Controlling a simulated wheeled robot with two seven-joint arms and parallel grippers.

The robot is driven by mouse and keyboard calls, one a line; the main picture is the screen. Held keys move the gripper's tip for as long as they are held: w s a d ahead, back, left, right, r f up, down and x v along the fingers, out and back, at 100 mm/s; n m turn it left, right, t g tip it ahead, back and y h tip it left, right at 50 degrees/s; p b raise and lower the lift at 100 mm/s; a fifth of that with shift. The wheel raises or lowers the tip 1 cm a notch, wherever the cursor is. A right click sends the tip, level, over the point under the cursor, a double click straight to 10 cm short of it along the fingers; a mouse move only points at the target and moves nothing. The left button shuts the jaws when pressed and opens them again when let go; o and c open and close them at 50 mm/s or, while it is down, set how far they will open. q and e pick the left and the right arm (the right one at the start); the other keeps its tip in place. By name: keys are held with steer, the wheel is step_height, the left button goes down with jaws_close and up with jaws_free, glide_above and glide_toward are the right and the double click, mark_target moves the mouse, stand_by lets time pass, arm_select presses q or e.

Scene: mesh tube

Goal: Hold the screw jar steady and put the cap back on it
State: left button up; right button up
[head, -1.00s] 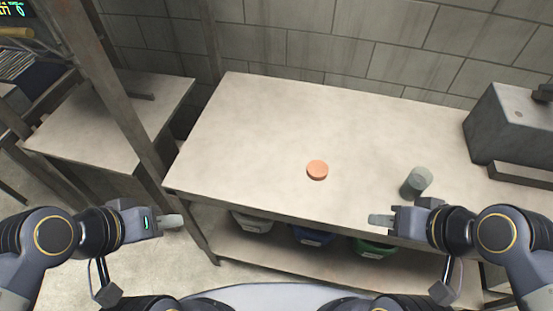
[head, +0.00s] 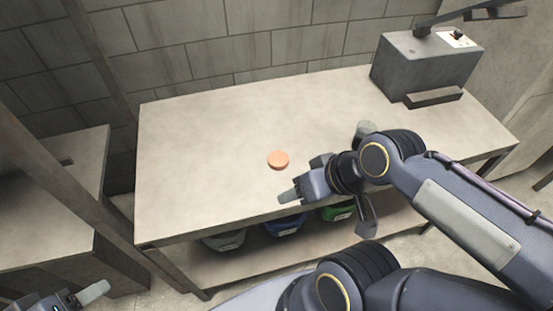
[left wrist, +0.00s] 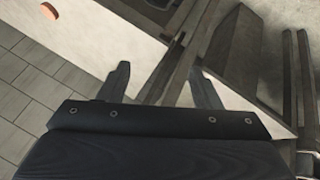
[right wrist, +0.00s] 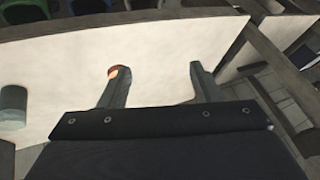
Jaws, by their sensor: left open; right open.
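The orange cap (head: 278,160) lies flat on the bench top, near its middle. It also shows in the left wrist view (left wrist: 48,11), and in the right wrist view (right wrist: 118,73) it is partly hidden behind a finger. The grey-green jar (head: 365,128) stands to the right of the cap, mostly hidden by my right arm. The right wrist view shows the jar (right wrist: 12,106) whole. My right gripper (head: 288,196) is open and empty above the bench's front edge, just in front of the cap. My left gripper (head: 92,296) is open and empty, low at the left, off the bench.
A grey machine box (head: 425,65) stands at the back right of the bench (head: 200,130). Green (head: 338,211) and blue (head: 285,225) bins sit on the shelf below. A metal post (head: 60,180) rises left of the bench. The bench's left half is clear.

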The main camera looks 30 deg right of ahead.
arm_select(q)
steer(key=shift+o, duration=1.3)
steer(key=shift+r, duration=0.25)
arm_select(e)
steer(key=o, duration=0.5)
steer(key=w+d+n, duration=0.1)
steer(key=w+n, duration=0.1)
steer(key=w+d+n+g+h, duration=0.1)
steer(key=w+n, duration=0.1)
steer(key=shift+d+r+n, duration=0.2)
steer(key=shift+n, duration=0.2)
steer(key=shift+c, duration=0.2)
steer(key=n+g+h+p, duration=0.15)
steer(key=n+g, duration=0.25)
steer(key=n, duration=1.4)
glide_toward(278, 158)
steer(key=shift+s+a+f+h, duration=0.1)
steer(key=shift+a+f+h, duration=0.1)
steer(key=shift+h, duration=0.25)
steer(key=shift+w+f+n, duration=0.2)
steer(key=shift+f+n, duration=0.1)
steer(key=shift+n, duration=0.2)
arm_select(q)
steer(key=shift+r, duration=0.5)
arm_select(e)
steer(key=shift+a+f, duration=0.2)
steer(key=shift+f, duration=3.7)
arm_select(q)
steer(key=shift+r, duration=0.2)
